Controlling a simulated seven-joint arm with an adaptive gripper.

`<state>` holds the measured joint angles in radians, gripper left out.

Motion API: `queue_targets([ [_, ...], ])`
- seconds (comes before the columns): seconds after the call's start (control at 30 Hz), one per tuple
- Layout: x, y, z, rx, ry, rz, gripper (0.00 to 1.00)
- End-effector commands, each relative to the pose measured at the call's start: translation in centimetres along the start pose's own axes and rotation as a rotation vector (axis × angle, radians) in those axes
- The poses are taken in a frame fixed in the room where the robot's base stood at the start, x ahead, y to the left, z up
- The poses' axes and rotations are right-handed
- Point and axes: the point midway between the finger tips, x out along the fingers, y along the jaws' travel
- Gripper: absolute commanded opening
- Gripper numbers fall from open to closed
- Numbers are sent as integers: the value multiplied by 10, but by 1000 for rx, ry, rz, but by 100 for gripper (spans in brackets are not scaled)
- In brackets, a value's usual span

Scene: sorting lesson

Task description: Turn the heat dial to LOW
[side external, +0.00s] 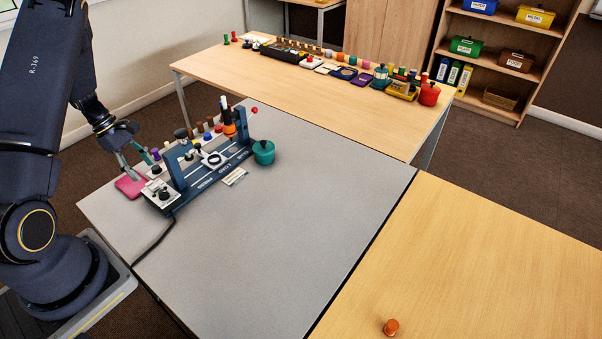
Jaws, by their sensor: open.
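A blue apparatus (205,178) stands on the grey table, with two uprights and a white panel (152,193) at its left end. A black dial (164,194) sits on that panel and appears to be the heat dial. Its marks and pointer are too small to read, so I cannot tell its setting. My gripper (140,168) is open, above and to the left of the panel. It looks empty and apart from the dial.
A pink pad (130,185) lies under my gripper. A teal pot (263,152) and a small label card (235,176) are right of the apparatus. Several coloured pegs stand behind it. A black cable (155,243) runs off the front edge. The grey table's right side is clear.

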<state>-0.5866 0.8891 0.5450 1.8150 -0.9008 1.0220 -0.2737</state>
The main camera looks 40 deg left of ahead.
Motion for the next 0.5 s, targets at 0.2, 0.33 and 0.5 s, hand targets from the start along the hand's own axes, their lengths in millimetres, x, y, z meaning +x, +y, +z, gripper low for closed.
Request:
queue_targets([
  [0.2, -50, 1, 0, 0, 2, 5, 55],
  [0.33, -78, 1, -1, 0, 3, 5, 55],
  [0.5, -95, 19, 26, 71, 6, 36, 55],
])
